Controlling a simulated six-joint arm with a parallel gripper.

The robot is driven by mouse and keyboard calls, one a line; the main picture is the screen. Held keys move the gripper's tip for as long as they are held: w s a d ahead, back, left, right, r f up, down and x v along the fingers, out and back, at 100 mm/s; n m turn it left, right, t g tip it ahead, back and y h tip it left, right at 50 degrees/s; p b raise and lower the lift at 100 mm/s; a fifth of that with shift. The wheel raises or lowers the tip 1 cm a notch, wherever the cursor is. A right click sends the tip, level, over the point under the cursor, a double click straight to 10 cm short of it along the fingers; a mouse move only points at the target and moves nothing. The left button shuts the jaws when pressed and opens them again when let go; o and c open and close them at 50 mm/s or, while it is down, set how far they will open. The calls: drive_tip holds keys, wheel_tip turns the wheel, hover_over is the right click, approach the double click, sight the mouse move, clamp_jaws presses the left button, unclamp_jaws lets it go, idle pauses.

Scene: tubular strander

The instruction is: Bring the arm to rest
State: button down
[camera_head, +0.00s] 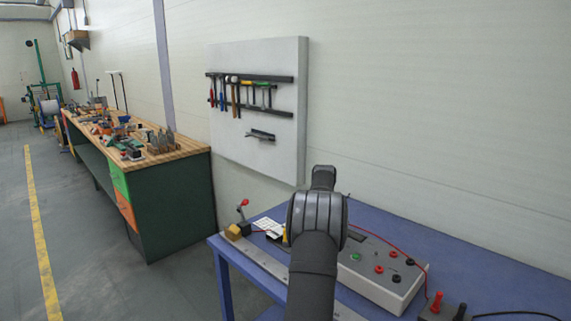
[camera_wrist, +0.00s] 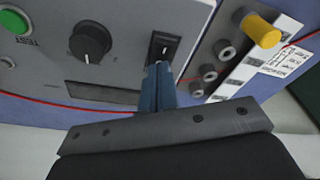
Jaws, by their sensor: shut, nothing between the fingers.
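My gripper shows in the wrist view (camera_wrist: 158,85). Its two fingers are together with nothing between them, and their tips are at the black rocker switch (camera_wrist: 164,46) on the light grey control box (camera_wrist: 120,60). I cannot tell whether they touch the switch. In the head view my dark arm reaches over the blue table (camera_head: 510,285), in front of the control box (camera_head: 385,285). My gripper is hidden behind the arm there.
The box carries a green button (camera_head: 355,257), a black knob (camera_wrist: 92,42) and several sockets. A red-handled lever (camera_head: 243,204) stands at the table's left end. A tool board (camera_head: 290,120) hangs on the wall. A workbench (camera_head: 175,200) stands left, with open floor beside it.

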drive_tip(key=shift+r, duration=0.1)
drive_tip(key=shift+r, duration=4.3)
drive_tip(key=s+d+r, duration=0.2)
drive_tip(key=s+r, duration=0.2)
drive_tip(key=s, duration=0.4)
drive_tip(key=s+d+r+m, duration=0.1)
drive_tip(key=s+d+r, duration=0.2)
drive_tip(key=s, duration=0.5)
drive_tip(key=shift+r+m+t, duration=0.3)
drive_tip(key=shift+r+t, duration=0.1)
drive_tip(key=shift+r, duration=0.3)
